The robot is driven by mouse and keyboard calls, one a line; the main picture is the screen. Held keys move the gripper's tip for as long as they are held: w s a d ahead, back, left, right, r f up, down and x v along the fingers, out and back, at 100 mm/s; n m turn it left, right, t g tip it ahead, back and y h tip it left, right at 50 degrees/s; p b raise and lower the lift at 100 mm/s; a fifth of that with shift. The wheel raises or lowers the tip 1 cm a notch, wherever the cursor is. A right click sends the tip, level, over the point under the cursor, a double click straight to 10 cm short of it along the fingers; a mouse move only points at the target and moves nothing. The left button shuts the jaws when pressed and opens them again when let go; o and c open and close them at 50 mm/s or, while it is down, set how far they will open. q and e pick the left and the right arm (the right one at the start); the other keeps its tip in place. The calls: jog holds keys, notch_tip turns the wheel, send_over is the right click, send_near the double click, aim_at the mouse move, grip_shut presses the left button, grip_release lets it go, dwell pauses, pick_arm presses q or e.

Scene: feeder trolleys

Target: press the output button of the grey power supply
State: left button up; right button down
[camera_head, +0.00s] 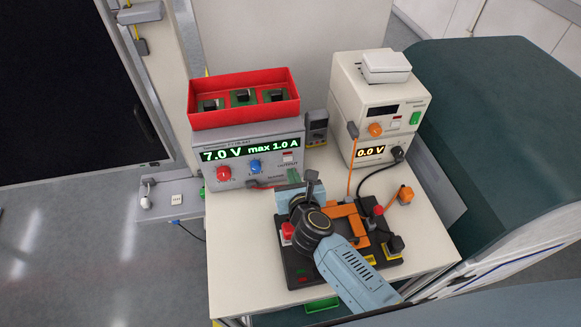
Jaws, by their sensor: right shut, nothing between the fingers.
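The grey power supply (222,146) stands at the back left of the table. Its lit green display reads 7.0 V max 1.0 A. Its front has a red knob (223,173), a blue knob (254,166) and a small pale square button (288,158) at the right, which I take for the output button. My right gripper (312,177) is shut and empty, its tip a little below and right of that button, seemingly apart from it. My left gripper is out of view.
A red tray (243,113) with several dark parts sits on the supply. A small meter (316,128) stands beside it. A cream instrument stack (373,103) is at the back right. A dark fixture (297,273) lies under my right arm. The table's front left is clear.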

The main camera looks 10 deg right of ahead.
aim_at(288, 160)
jog(key=shift+w, duration=1.45)
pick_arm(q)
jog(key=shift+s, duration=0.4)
